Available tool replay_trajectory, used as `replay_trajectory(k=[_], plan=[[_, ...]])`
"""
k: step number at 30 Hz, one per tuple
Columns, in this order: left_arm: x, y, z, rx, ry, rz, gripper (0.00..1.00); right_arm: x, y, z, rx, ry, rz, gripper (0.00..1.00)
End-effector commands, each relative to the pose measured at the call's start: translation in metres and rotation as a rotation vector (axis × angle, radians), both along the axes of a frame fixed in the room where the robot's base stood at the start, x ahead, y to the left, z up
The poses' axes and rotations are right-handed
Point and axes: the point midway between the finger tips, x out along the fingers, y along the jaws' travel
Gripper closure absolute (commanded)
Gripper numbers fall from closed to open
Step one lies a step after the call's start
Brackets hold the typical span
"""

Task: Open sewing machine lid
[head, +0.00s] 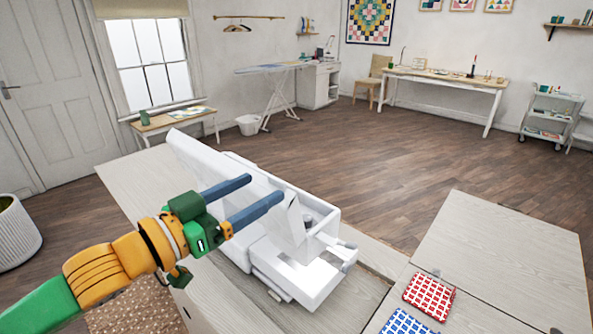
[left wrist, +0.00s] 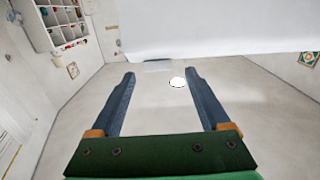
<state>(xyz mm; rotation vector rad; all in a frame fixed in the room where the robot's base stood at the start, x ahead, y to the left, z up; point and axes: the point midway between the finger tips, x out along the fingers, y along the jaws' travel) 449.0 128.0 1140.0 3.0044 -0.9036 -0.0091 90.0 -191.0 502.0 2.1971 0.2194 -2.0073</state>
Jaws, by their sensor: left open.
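The white sewing machine (head: 310,270) stands in the cabinet top at the middle of the head view. Its long white lid (head: 195,152) is raised at a tilt along the machine's left side. My left gripper (head: 266,187) is open, its two blue fingers apart and lying across the lid in the head view. Whether they touch it I cannot tell. In the left wrist view, the open fingers (left wrist: 159,76) have nothing between them, and a broad white surface, likely the lid, spans the top. My right gripper is not in view.
The pale wooden cabinet top (head: 130,185) surrounds the machine, with a leaf (head: 500,255) spread out at right. A red patterned cloth (head: 429,296) and a blue patterned cloth (head: 406,322) lie to the machine's right. A white planter (head: 15,235) stands at far left.

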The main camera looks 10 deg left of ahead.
Motion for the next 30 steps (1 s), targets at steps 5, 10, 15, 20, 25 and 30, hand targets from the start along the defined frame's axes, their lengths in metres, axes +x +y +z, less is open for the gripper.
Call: replay_trajectory(k=[5, 10, 15, 20, 25, 30], plan=[[0.025, -0.018, 0.006, -0.004, 0.000, -0.004, 0.20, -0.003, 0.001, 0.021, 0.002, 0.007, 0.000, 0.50], [0.042, -0.029, 0.004, 0.000, -0.001, -0.002, 0.20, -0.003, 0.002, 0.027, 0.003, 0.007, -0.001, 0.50], [0.048, -0.033, 0.001, 0.003, -0.001, -0.003, 0.20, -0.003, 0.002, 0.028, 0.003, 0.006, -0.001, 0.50], [0.048, -0.033, 0.000, 0.004, -0.001, -0.002, 0.20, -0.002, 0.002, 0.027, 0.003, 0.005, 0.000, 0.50], [0.048, -0.033, 0.000, 0.004, -0.001, -0.002, 0.58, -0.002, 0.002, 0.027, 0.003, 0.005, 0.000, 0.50], [0.048, -0.033, 0.000, 0.003, -0.001, -0.002, 1.00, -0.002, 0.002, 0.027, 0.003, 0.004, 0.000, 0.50]])
